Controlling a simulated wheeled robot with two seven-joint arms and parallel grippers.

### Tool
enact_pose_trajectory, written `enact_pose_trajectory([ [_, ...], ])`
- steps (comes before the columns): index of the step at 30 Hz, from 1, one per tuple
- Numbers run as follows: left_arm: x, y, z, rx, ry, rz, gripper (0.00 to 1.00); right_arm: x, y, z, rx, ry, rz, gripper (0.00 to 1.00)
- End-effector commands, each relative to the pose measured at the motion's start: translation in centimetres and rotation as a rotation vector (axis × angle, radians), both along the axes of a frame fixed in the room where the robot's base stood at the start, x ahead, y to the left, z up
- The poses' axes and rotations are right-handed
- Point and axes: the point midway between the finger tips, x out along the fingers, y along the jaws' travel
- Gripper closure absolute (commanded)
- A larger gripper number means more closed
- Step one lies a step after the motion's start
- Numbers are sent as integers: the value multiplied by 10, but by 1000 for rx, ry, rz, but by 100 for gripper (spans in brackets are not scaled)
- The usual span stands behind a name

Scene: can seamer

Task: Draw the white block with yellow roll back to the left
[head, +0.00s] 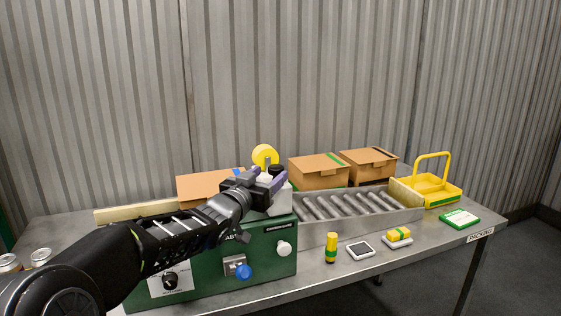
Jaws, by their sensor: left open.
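The white block (283,203) sits on top of the green machine (262,246), near its right end. The yellow roll (265,154) stands up above the block. My left arm reaches in from the lower left over the machine. My left gripper (268,182) is open at the block, with its fingers across the upper part of the block and below the roll. The gripper hides much of the block, and I cannot tell whether the fingers touch it. My right gripper is not in view.
A roller tray (392,217) runs to the right of the machine. Cardboard boxes (318,172) stand behind it. A yellow carrier (432,187), a green-and-white pad (459,218), a yellow-green cylinder (331,248) and a flat device (360,249) are on the table. Cans (41,257) stand at left.

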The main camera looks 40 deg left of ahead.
Motion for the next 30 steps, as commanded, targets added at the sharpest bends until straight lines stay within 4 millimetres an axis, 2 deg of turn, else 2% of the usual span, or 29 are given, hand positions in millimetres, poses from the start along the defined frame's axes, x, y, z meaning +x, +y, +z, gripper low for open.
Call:
enact_pose_trajectory([
  [11, 4, 0, 0, 0, 2, -1, 42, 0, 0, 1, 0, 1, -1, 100],
  [17, 25, 4, 0, -1, 3, -1, 42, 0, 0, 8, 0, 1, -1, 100],
  [24, 61, 10, 1, -1, 3, -1, 42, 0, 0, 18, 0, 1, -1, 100],
  [30, 76, 13, 0, 0, 1, 0, 42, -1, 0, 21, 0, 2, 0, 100],
])
